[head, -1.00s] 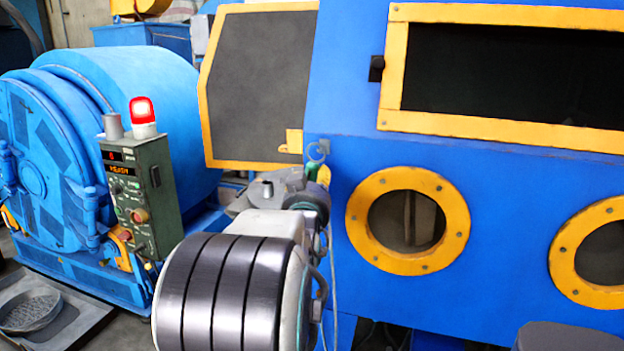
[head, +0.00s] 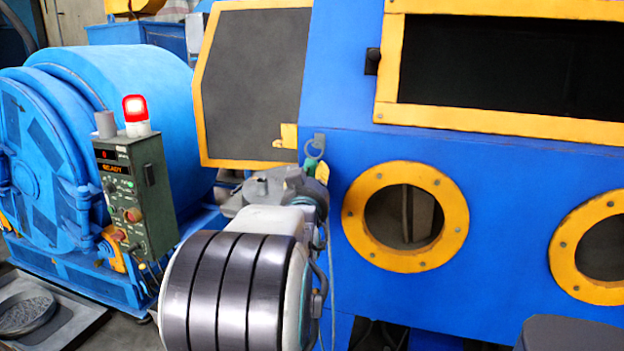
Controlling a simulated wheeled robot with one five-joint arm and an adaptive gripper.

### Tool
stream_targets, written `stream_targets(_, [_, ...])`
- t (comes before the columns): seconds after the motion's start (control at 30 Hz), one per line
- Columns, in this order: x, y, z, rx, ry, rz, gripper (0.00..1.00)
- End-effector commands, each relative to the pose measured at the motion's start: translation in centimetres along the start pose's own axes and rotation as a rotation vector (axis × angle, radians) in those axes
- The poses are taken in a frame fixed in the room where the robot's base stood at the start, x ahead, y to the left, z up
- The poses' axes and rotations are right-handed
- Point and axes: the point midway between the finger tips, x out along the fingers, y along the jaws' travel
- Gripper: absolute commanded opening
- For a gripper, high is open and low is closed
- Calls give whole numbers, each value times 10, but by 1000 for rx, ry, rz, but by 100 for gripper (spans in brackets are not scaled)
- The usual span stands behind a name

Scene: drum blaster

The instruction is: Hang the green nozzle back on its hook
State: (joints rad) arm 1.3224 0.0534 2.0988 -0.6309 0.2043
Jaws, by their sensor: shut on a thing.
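The green nozzle (head: 310,165) shows only as a small green piece with a ring-like loop at its top, just beyond my wrist, against the left edge of the blue cabinet. My gripper (head: 318,174) is shut on the nozzle; my own arm hides most of the fingers and the nozzle's lower part. A small grey hook plate (head: 319,140) is on the cabinet's edge, right at the green loop. The loop overlaps the hook in this view; I cannot tell whether it is around it or only in front. A thin pale hose (head: 332,285) hangs below.
The blue cabinet (head: 500,180) with yellow-ringed round ports fills the right. Its yellow-framed door (head: 250,85) stands open behind my arm. A green control box (head: 138,195) with a lit red lamp and a blue drum (head: 125,100) are at left. A dark rounded object is at bottom right.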

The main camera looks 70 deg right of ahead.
Motion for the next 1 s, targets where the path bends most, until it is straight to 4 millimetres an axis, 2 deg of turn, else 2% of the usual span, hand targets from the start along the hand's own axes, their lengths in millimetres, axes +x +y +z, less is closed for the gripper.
stream_targets(0.4, [0,0,-1,0,2,0,1])
stream_targets(0.43, [0,0,-1,0,2,0,41])
stream_targets(0.7, [0,0,0,0,1,0,64])
stream_targets(1.0, [-2,0,0,0,-1,0,64])
